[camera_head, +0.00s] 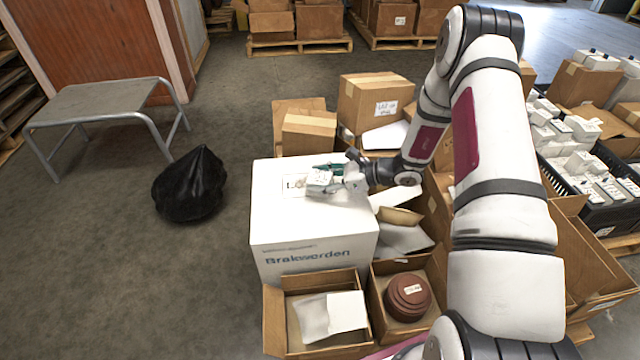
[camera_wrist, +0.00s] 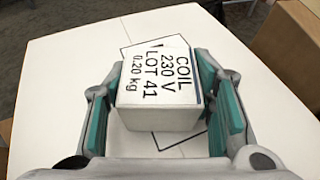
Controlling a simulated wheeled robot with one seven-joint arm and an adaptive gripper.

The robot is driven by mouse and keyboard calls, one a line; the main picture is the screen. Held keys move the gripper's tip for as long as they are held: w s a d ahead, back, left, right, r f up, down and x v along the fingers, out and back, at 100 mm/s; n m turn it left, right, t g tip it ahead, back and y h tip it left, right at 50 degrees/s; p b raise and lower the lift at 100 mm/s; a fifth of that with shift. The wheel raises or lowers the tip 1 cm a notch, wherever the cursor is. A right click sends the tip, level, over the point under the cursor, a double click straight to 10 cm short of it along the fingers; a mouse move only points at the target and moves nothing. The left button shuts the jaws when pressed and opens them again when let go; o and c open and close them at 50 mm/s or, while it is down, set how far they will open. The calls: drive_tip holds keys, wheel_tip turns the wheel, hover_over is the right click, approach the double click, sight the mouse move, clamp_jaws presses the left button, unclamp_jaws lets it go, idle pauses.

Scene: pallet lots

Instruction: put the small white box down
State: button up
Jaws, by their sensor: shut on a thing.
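The small white box (camera_wrist: 158,90) is printed "COIL 230 V LOT 41 0.20 kg" in the wrist view. It sits between the teal-padded fingers of my gripper (camera_wrist: 160,112), which is shut on it. In the head view my gripper (camera_head: 338,180) and the small white box (camera_head: 319,179) are over the top of a large white carton (camera_head: 313,222) marked "Brakwerden". A black outlined label (camera_wrist: 170,140) on the carton top lies under the box. I cannot tell whether the box touches the carton top.
Open cardboard boxes stand in front of the carton, one with a white packet (camera_head: 346,311), one with a brown round part (camera_head: 408,296). Closed cartons (camera_head: 376,101) stand behind. A black bag (camera_head: 190,186) and a grey metal table (camera_head: 103,98) are on the left, with clear floor around.

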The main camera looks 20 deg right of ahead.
drive_tip(key=shift+r, duration=0.1)
drive_tip(key=shift+f, duration=0.2)
drive_tip(key=o, duration=1.3)
